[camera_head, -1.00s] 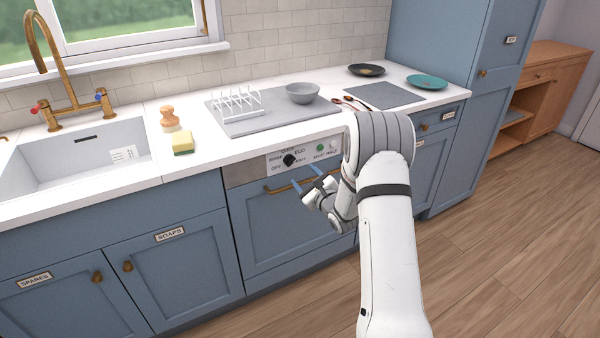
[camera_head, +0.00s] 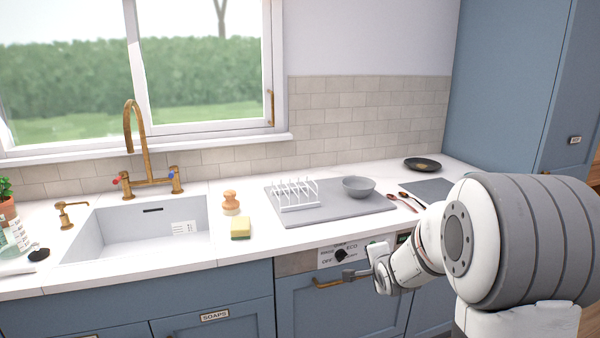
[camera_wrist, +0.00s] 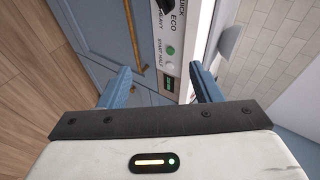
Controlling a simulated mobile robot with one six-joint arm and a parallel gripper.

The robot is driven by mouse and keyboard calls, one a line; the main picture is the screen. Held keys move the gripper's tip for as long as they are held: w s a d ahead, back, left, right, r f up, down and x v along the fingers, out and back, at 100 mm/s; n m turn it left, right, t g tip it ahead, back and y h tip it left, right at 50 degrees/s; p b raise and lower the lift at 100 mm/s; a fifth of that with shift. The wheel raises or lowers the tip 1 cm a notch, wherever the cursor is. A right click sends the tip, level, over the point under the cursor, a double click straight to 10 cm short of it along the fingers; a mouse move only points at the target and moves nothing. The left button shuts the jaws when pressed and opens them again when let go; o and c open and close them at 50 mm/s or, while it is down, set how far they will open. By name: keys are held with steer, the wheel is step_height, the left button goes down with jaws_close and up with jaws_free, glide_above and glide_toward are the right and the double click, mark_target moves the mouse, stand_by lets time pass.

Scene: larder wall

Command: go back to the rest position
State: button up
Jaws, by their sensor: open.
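My gripper (camera_wrist: 162,84) is open in the wrist view, with its two blue fingers apart and nothing between them. In the head view my gripper (camera_head: 354,273) is small and partly hidden by my own arm. It is in front of the dishwasher's control panel (camera_head: 296,263), near the black knob (camera_head: 341,255) and the brass handle (camera_head: 328,284). In the wrist view the panel (camera_wrist: 172,70) with its green light (camera_wrist: 171,50) shows beyond the fingers. I cannot tell whether a finger touches the front.
The worktop holds a grey mat (camera_head: 340,209) with a white rack (camera_head: 296,196) and a grey bowl (camera_head: 358,187). A sponge (camera_head: 240,228) and brush (camera_head: 231,202) are beside the sink (camera_head: 120,236). A dark plate (camera_head: 422,164) is at the back. Wooden floor (camera_wrist: 35,90) shows open.

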steer(key=s+a+r+n+g+p, duration=0.1)
steer(key=s+r+n+g, duration=0.2)
steer(key=s, duration=0.8)
steer(key=s+a+r+n+g+p, duration=0.2)
steer(key=s+n+g, duration=0.1)
steer(key=s+n, duration=0.4)
steer(key=s+a+r+n+g+p, duration=0.1)
steer(key=s+n, duration=0.4)
steer(key=s, duration=0.9)
step_height(320, 180, up, 3)
steer(key=shift+s+a+f+n+g+p, duration=0.2)
steer(key=shift+s+n+g+p, duration=0.15)
steer(key=shift+g, duration=0.55)
steer(key=shift+d, duration=0.1)
